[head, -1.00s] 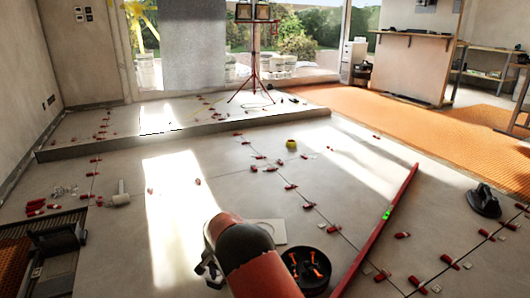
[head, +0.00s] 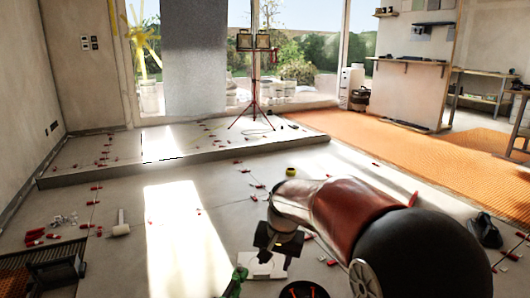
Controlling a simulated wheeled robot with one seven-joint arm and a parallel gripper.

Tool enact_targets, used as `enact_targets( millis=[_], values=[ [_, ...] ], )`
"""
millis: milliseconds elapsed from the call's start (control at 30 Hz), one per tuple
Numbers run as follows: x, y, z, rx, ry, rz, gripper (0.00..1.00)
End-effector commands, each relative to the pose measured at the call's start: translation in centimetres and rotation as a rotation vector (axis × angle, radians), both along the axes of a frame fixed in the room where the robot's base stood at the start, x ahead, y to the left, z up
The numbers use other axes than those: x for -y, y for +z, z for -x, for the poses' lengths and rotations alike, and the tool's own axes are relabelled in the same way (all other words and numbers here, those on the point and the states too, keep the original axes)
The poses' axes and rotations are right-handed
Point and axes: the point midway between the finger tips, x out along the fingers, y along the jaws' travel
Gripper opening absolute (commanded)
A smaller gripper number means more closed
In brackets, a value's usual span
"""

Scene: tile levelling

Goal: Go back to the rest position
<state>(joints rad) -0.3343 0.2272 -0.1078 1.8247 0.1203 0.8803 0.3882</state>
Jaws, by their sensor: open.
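My arm reaches in from the lower right in the head view, its red and black links large in the foreground. My gripper (head: 278,243) is at the arm's left end, dark, over or near a pale square plate (head: 262,264) on the floor. No held object shows in it. Its fingertips are small and partly unclear. A green piece (head: 236,281) shows just left of the plate; I cannot tell what it belongs to. The arm hides much of the right-hand floor and most of the long red level.
A black bucket (head: 303,290) stands at the bottom edge, partly cut off. A white-headed mallet (head: 120,226) and red wedges (head: 35,236) lie at left. A black suction cup (head: 485,231) is at right. A raised step (head: 180,153) crosses behind.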

Motion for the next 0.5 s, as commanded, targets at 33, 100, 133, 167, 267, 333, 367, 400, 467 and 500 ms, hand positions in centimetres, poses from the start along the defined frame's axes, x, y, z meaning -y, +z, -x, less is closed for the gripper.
enact_targets(
  millis=[33,100,133,167,267,333,367,400,467,500],
  values=[
    [1.6,3.0,1.8,0.029,0.01,-0.004,0.47],
    [3.5,5.6,4.3,0.062,0.029,0.001,0.47],
    [4.3,6.6,5.4,0.076,0.038,0.005,0.47],
    [5.0,7.5,6.5,0.091,0.047,0.009,0.47],
    [7.2,10.1,10.5,0.14,0.077,0.028,0.47],
    [8.6,11.5,13.3,0.173,0.096,0.047,0.47],
    [9.2,12.0,14.5,0.188,0.104,0.056,0.47],
    [9.8,12.5,16.1,0.207,0.115,0.069,0.47],
    [10.7,13.1,18.3,0.232,0.131,0.092,0.47],
    [11.2,13.3,19.7,0.248,0.14,0.107,0.47]
  ],
)
